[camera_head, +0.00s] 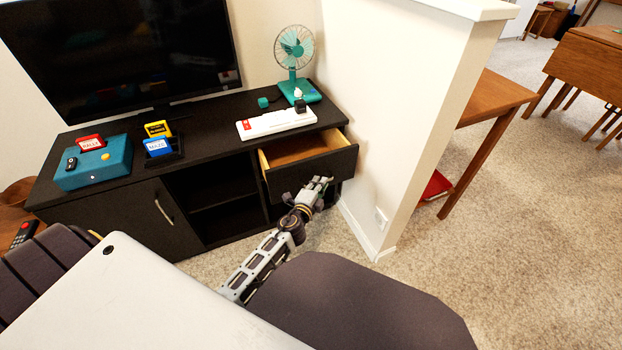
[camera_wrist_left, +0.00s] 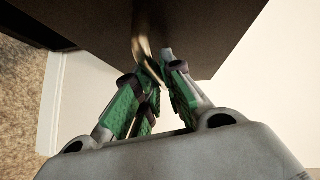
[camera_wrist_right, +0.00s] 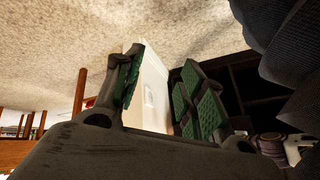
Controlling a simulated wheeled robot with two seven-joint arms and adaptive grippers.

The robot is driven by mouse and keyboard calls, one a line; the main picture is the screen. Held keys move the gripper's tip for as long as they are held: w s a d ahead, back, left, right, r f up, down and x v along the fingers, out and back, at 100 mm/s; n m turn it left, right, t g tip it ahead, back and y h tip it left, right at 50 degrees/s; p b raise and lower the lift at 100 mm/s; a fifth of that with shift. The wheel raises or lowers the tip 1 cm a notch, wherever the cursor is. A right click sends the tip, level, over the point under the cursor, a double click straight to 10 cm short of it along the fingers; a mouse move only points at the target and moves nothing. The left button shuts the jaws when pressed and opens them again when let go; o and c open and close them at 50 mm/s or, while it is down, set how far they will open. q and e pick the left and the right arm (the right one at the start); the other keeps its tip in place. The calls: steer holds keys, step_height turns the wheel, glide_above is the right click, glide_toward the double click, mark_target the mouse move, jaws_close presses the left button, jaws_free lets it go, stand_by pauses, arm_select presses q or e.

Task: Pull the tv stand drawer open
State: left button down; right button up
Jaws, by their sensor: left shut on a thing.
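The black tv stand (camera_head: 120,192) stands against the wall. Its drawer (camera_head: 325,168) at the upper right is partly open, with the light wooden inside showing. My left gripper (camera_head: 320,186) is at the drawer's dark front. In the left wrist view, my left gripper (camera_wrist_left: 158,78) is shut on the drawer's metal handle (camera_wrist_left: 142,45), with its green-padded fingers close together on it. The dark drawer front (camera_wrist_left: 205,35) fills the top of that view. My right gripper (camera_wrist_right: 155,85) is open and empty, in the air away from the drawer; the head view does not show it.
A fan (camera_head: 297,60), white power strip (camera_head: 272,124), blue box (camera_head: 95,165) and television (camera_head: 120,50) stand on top. A white wall (camera_head: 370,120) rises close to the drawer's right side. Carpet (camera_head: 440,280) is clear at the right.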

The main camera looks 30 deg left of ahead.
arm_select(q)
steer(key=s+d+b, duration=0.1)
steer(key=s+d, duration=0.3)
steer(key=d, duration=0.1)
steer(key=shift+s+d+b, duration=0.3)
steer(key=shift+s, duration=0.1)
arm_select(e)
steer(key=shift+a+f+t, duration=0.15)
steer(key=shift+f+t, duration=0.15)
steer(key=shift+f, duration=1.1)
arm_select(q)
steer(key=c, duration=1.5)
jaws_free()
steer(key=shift+r, duration=0.1)
